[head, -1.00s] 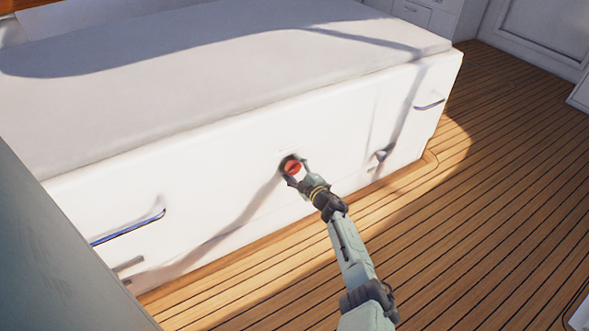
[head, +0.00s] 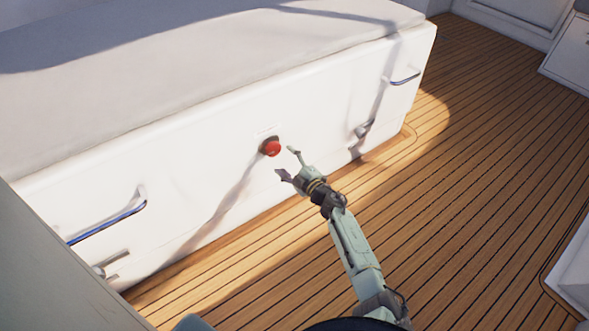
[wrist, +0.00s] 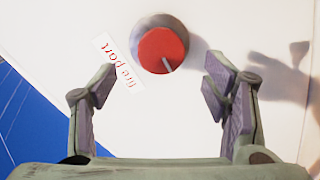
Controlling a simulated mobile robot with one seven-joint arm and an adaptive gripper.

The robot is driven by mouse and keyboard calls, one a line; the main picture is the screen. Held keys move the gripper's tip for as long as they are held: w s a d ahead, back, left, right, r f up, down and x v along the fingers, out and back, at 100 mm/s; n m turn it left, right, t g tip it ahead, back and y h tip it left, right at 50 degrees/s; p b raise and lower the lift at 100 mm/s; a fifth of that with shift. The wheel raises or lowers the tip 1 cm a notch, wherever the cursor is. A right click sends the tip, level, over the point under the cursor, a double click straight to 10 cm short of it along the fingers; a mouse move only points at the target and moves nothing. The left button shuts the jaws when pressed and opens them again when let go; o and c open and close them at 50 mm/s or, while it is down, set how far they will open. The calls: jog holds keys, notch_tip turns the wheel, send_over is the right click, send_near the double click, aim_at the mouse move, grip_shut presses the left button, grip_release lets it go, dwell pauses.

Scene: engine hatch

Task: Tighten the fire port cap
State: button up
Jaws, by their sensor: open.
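The fire port cap (head: 271,147) is a round red cap on the white front panel of the bench. It also shows in the wrist view (wrist: 161,50), with a pale line on its face and a grey round surround. A label reading "fire port" (wrist: 118,62) is beside it on the panel. My gripper (head: 285,162) is open and empty, a short way off the panel, to the right of and below the cap. In the wrist view the cap lies beyond the two spread fingertips, touching neither.
The white hatch front (head: 215,185) carries a handle at the left (head: 108,222) and another at the right (head: 404,79). A small latch (head: 362,129) sits below the right one. The wooden deck (head: 460,190) is clear on the right.

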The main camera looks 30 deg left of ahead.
jog(key=shift+v, duration=2.25)
